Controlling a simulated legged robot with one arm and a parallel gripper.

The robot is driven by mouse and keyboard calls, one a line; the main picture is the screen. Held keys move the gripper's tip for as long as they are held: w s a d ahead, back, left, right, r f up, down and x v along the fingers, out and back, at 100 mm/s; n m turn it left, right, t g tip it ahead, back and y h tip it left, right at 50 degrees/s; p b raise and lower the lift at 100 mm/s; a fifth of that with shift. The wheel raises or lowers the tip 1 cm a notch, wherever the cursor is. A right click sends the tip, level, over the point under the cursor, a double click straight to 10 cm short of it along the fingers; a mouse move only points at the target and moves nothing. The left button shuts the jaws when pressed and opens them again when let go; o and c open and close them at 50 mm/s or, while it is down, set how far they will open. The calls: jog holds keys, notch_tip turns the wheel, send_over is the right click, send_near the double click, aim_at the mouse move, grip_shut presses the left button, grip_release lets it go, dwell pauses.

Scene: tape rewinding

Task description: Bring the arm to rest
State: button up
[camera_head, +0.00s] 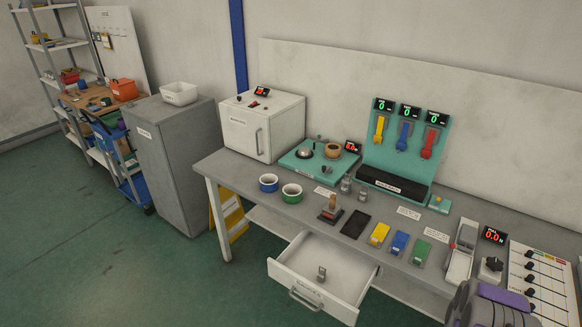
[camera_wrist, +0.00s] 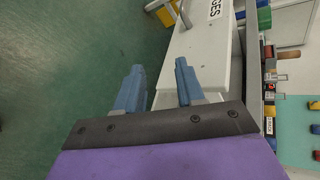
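My gripper (camera_wrist: 158,85) shows in the wrist view with its two blue-grey fingers apart and nothing between them. It is above the floor close to the front of the drawer side of the bench. In the head view, part of my arm, grey and purple, shows at the bottom right corner; the fingers are not visible there. The open drawer (camera_head: 283,272) sticks out from the bench front with a small metal weight (camera_head: 321,273) inside. The drawer front also shows in the wrist view (camera_wrist: 190,50).
The workbench (camera_head: 240,178) carries a white cabinet (camera_head: 262,125), a blue mug (camera_head: 268,183), a green mug (camera_head: 291,192), a teal rack (camera_head: 405,150) and yellow, blue and green blocks. A grey cabinet (camera_head: 175,165) stands left. The green floor (camera_head: 120,260) is clear at lower left.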

jog(key=w+d+r+n+g+h, duration=0.35)
jog(key=d+r+n+h, duration=0.35)
jog(key=d, duration=0.7)
jog(key=s+r+n+g+h, duration=0.1)
jog(key=s+r+g+h, duration=0.1)
jog(key=r, duration=0.6)
jog(key=s+r+g+h, duration=0.2)
jog(key=r, duration=0.7)
jog(key=s+a+r+n+g+y, duration=0.1)
jog(key=s+a+r+n, duration=0.1)
jog(key=s+a+r, duration=0.3)
jog(key=s+a+r+n+g+y, duration=0.1)
jog(key=s+a+r+n, duration=0.1)
jog(key=s+a+r, duration=0.4)
jog(key=s+a+r+n+g+y, duration=0.1)
jog(key=s+a+r+n+g, duration=0.1)
jog(key=s+a+r, duration=0.4)
jog(key=s+a+b, duration=0.1)
jog(key=s+a, duration=0.3)
jog(key=s, duration=0.4)
jog(key=shift+s+r, duration=0.2)
jog(key=shift+s, duration=0.15)
